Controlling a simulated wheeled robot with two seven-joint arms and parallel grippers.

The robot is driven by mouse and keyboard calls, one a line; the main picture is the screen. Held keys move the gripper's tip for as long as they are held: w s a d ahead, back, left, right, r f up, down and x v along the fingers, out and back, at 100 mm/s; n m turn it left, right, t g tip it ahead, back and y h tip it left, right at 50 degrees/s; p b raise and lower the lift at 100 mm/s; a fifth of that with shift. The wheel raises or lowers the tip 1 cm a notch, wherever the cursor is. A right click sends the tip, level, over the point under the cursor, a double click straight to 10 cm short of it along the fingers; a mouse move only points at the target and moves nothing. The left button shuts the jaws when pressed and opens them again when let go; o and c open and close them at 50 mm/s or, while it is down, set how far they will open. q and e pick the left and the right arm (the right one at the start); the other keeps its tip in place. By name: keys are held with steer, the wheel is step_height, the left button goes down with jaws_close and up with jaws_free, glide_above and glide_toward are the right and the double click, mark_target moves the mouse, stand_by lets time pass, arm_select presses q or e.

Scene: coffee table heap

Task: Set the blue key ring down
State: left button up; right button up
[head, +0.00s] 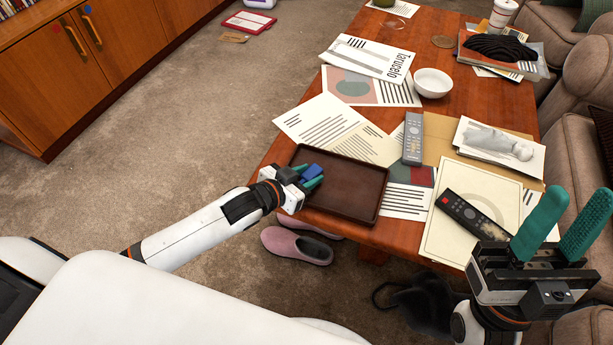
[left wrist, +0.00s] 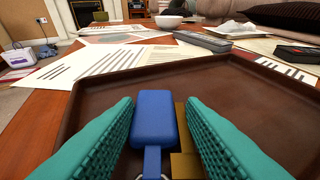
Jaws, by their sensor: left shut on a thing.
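The blue key ring (head: 314,169) has a flat blue fob (left wrist: 154,118) with a strap and part of a metal ring below it in the left wrist view. My left gripper (head: 311,177) is shut on it, with the fob between the teal fingers (left wrist: 155,130). It is over the left end of the dark brown tray (head: 350,192), whose bare floor also shows in the left wrist view (left wrist: 235,95). I cannot tell whether the fob touches the tray. A brass-coloured flat piece (left wrist: 185,150) shows beside the fob. My right gripper (head: 578,205) is open and empty at the lower right.
The wooden table (head: 270,160) holds papers, a grey remote (head: 413,140), a black remote (head: 470,213) and a white bowl (head: 432,83). Pink slippers (head: 297,246) lie on the carpet below the tray. Most of the tray's floor is clear.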

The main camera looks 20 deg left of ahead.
arm_select(q)
steer(key=o, duration=1)
steer(key=shift+f, duration=0.1)
